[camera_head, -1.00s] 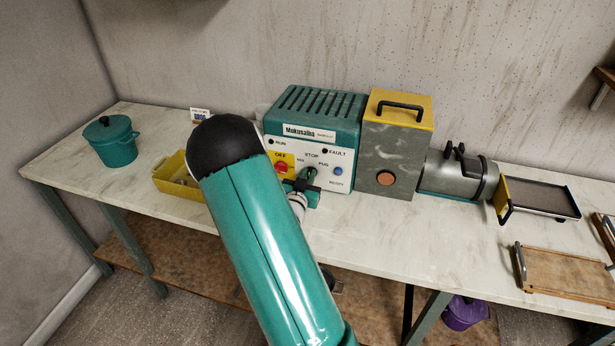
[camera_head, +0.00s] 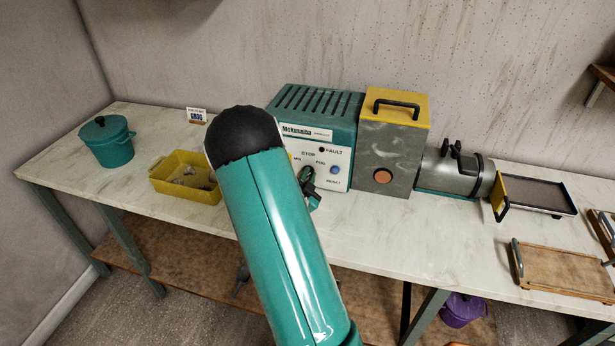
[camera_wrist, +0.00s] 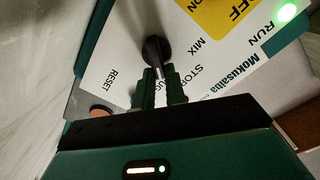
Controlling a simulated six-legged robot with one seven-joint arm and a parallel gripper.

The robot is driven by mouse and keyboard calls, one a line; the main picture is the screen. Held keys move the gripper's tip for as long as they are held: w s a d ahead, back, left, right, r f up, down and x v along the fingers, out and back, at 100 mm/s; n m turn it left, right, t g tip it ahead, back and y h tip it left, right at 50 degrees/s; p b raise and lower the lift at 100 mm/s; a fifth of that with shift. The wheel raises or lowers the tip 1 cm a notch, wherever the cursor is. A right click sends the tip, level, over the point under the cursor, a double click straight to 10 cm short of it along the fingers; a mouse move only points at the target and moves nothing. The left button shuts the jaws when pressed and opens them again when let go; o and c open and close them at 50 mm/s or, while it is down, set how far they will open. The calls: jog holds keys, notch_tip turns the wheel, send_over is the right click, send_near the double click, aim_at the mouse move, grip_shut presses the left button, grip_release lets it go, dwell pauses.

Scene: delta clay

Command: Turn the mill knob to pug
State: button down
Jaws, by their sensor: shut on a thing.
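The teal and white Mokusaiba mill (camera_head: 322,165) stands on the bench, its panel partly hidden by my arm in the head view. In the wrist view, the black knob (camera_wrist: 155,47) has a round base and a bar reaching toward my gripper. My gripper (camera_wrist: 160,88) is shut on this bar, its green fingers on either side. The fingers cover part of the PUG label; STOP, MIX and RESET are readable. The green RUN light (camera_wrist: 287,12) is lit. In the head view, my gripper (camera_head: 308,186) is mostly behind my arm, and the knob cannot be made out.
The grey, yellow-topped box (camera_head: 391,150) and metal barrel (camera_head: 447,174) adjoin the mill on the right. A blue button (camera_head: 335,170) is on its panel. A yellow bin (camera_head: 160,187) and teal pot (camera_head: 108,143) stand to the left.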

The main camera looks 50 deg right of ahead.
dwell(0.5)
jog(key=c, duration=1.4)
grip_release()
jog(key=shift+c, duration=0.2)
jog(key=v, duration=1.4)
jog(key=shift+w, duration=0.1)
